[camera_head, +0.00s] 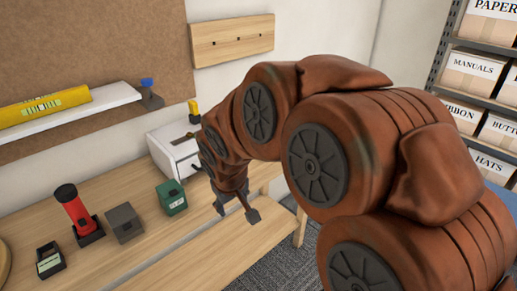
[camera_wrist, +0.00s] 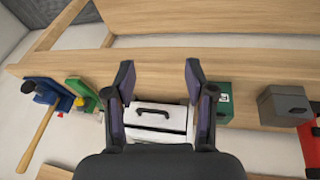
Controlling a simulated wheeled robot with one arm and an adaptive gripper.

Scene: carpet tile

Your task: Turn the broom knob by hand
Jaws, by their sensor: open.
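In the wrist view, a blue tool (camera_wrist: 42,90) with a long wooden handle (camera_wrist: 36,137) lies at the left edge. It looks broom-like and bears a dark round knob (camera_wrist: 27,87). I cannot make out this tool in the head view, where my arm covers much of the right side. My gripper (camera_wrist: 156,72) is open, with nothing between its fingers. The knob is well left of the fingers in the wrist view. In the head view my gripper (camera_head: 236,210) hangs near the bench's front edge, to the right of the green box.
A white box (camera_head: 170,150) with a black handle (camera_wrist: 154,110) stands on the bench. Green (camera_head: 171,197) and grey (camera_head: 124,223) boxes and a red flashlight (camera_head: 75,212) stand left of my gripper. A shelf (camera_head: 110,98) is on the wall; storage racks stand right.

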